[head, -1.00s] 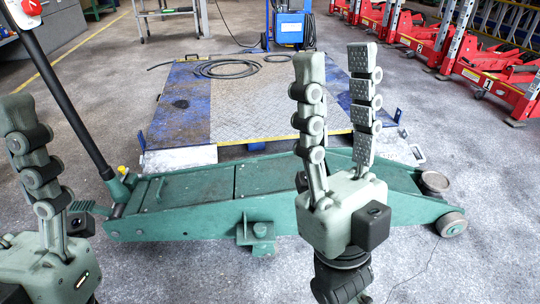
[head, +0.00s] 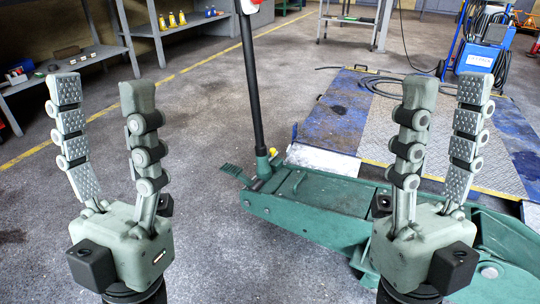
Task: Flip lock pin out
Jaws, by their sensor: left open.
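The green trolley jack (head: 320,208) stands on the floor in the middle of the head view, partly hidden by my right gripper. Its black handle (head: 250,85) rises almost upright from the jack's left end. A small yellow part (head: 272,151) sits at the handle's base; I cannot tell whether it is the lock pin. A green pedal (head: 235,172) sticks out to the left. My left gripper (head: 101,92) points up with its fingers apart, empty, left of the jack. My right gripper (head: 447,90) is also open and empty, in front of the jack's body.
A blue-edged platform (head: 335,105) with a black hose (head: 385,88) lies behind the jack. A blue machine (head: 480,50) stands at the back right. Grey shelves (head: 75,62) stand at the back left. The floor between shelves and jack is clear.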

